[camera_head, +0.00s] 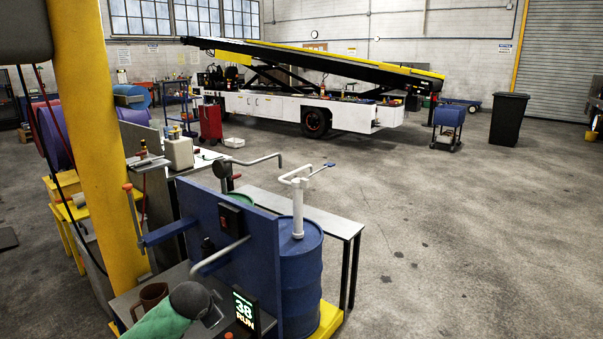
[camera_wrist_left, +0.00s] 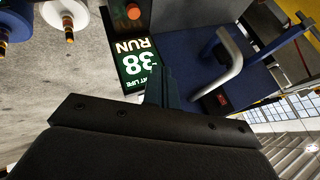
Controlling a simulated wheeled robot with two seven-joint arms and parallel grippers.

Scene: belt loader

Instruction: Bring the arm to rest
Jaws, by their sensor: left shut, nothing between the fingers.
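My left arm shows as a green sleeve with a dark grey joint at the bottom of the head view. My left gripper (camera_head: 212,312) is beside the small display (camera_head: 245,308) reading "38 RUN", low in front of the blue panel (camera_head: 262,262). In the left wrist view the narrow dark fingers of this gripper (camera_wrist_left: 160,85) are together with nothing between them. The display (camera_wrist_left: 134,62) is just left of the fingertips there, and the blue panel with a grey bent handle (camera_wrist_left: 228,62) is to their right. My right gripper is not in view.
A brown mug (camera_head: 150,298) stands left of the left arm. A blue drum (camera_head: 301,272) with a white pipe stands right of the panel. A yellow post (camera_head: 95,150) rises at left. A belt loader (camera_head: 290,103) is at the back. The floor (camera_head: 470,230) at right is clear.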

